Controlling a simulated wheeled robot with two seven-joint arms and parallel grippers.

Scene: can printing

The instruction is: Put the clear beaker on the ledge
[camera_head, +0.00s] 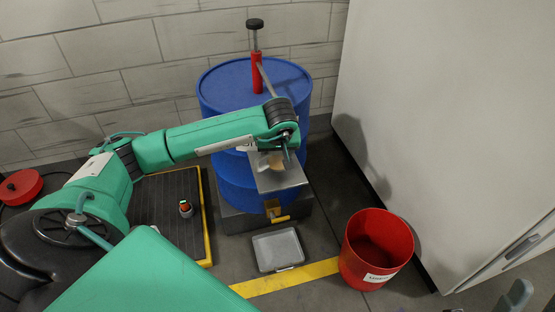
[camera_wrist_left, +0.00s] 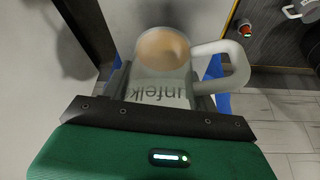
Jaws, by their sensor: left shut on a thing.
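The clear beaker (camera_wrist_left: 163,75) has a handle on its right side, lettering on its wall and a tan round area at its mouth in the left wrist view. My left gripper (camera_wrist_left: 165,92) is shut on its body. In the head view the beaker (camera_head: 270,162) is small and partly covered by my left gripper (camera_head: 266,158). It is over or at the grey metal ledge (camera_head: 284,181) on the front of the blue drum (camera_head: 222,85). I cannot tell whether the beaker touches the ledge. I do not make out my right gripper.
A red pump handle (camera_head: 257,74) stands on the drum. A grey tray (camera_head: 279,250) lies on the floor below, and a red bucket (camera_head: 363,262) stands right of it. A pale cabinet (camera_head: 440,120) closes off the right. A yellow-edged dark mat (camera_head: 165,205) lies left.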

